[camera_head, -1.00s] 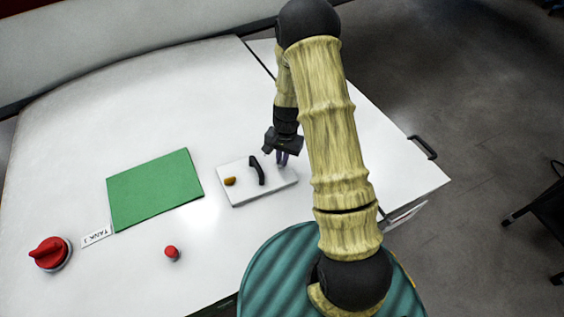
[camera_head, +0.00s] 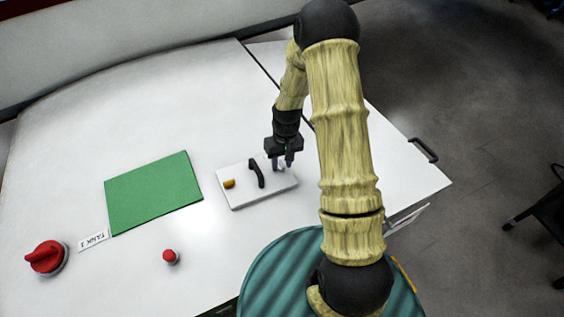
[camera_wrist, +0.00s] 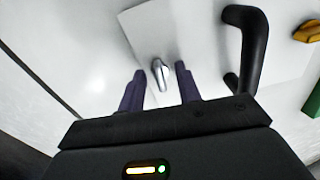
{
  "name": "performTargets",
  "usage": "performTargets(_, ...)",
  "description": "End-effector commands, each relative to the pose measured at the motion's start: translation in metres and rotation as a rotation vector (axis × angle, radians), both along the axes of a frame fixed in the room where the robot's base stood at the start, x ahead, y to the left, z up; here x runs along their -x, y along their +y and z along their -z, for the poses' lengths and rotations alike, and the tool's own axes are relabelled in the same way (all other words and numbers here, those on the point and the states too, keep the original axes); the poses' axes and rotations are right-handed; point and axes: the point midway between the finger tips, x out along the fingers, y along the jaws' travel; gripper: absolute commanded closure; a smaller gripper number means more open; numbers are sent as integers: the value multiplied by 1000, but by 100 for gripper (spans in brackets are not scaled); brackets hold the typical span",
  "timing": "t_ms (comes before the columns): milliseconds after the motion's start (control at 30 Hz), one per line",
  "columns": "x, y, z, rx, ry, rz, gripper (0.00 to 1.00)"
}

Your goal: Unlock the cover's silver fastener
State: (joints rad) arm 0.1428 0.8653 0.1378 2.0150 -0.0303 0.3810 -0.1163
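The cover is a pale square plate (camera_head: 244,196) on the white surface, with a black handle (camera_head: 257,173) in its middle and a yellow fastener (camera_head: 229,184) on its left side. The silver fastener (camera_wrist: 160,74) shows in the wrist view, just beyond and between my fingertips. My gripper (camera_wrist: 160,85) is open, with its two dark fingers apart on either side of the fastener's line. In the head view my gripper (camera_head: 281,165) is over the right part of the cover and mostly hides the silver fastener. I cannot tell whether the fingers touch it.
A green panel (camera_head: 153,192) lies left of the cover. A red knob (camera_head: 46,257), a small red button (camera_head: 170,256) and a TANK 1 label (camera_head: 94,240) are further left and nearer. The black handle (camera_wrist: 248,45) stands close to my right finger in the wrist view.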

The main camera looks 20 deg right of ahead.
Motion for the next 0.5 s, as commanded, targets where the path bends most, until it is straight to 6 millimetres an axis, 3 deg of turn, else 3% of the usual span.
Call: performTargets(500, -2, -1, -11, 0, -4, 1, 59)
